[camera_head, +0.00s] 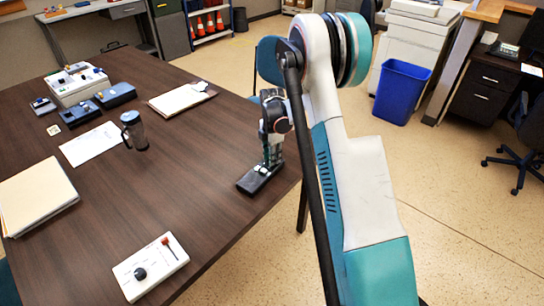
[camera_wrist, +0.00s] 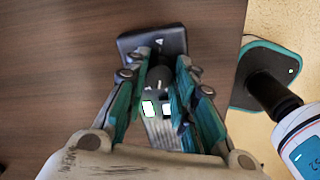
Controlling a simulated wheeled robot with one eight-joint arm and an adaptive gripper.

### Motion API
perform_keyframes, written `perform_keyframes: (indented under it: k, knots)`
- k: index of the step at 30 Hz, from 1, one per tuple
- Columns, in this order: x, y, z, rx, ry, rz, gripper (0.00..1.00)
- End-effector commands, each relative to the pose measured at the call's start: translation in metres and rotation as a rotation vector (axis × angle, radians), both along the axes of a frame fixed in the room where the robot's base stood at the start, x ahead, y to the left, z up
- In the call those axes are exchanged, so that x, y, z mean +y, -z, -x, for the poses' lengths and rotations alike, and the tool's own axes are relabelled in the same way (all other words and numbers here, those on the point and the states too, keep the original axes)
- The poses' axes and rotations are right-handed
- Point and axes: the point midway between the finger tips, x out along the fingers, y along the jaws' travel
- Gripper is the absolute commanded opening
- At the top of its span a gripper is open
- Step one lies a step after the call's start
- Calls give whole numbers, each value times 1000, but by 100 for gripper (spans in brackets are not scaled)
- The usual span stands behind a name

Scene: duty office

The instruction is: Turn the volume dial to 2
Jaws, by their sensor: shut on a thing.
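A small dark device (camera_head: 250,184) lies on the table near its right edge. In the wrist view its black top (camera_wrist: 135,43) shows a small white mark. My gripper (camera_head: 268,167) points down over this device. In the wrist view my gripper (camera_wrist: 161,77) has its teal-padded fingers on either side of a dark round knob (camera_wrist: 160,76) on the device, closed on it. The fingers partly hide the knob, and I cannot read its setting. A grey ribbed part with two white patches shows between the fingers.
A white box (camera_head: 150,268) with a black knob and red lever sits at the table's front. The middle tabletop is clear.

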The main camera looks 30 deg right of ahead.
Motion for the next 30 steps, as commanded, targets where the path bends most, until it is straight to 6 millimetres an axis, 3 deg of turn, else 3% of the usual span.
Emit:
perform_keyframes:
  k: [30]
  knots:
    - [0,0,0,0,959,0,0]
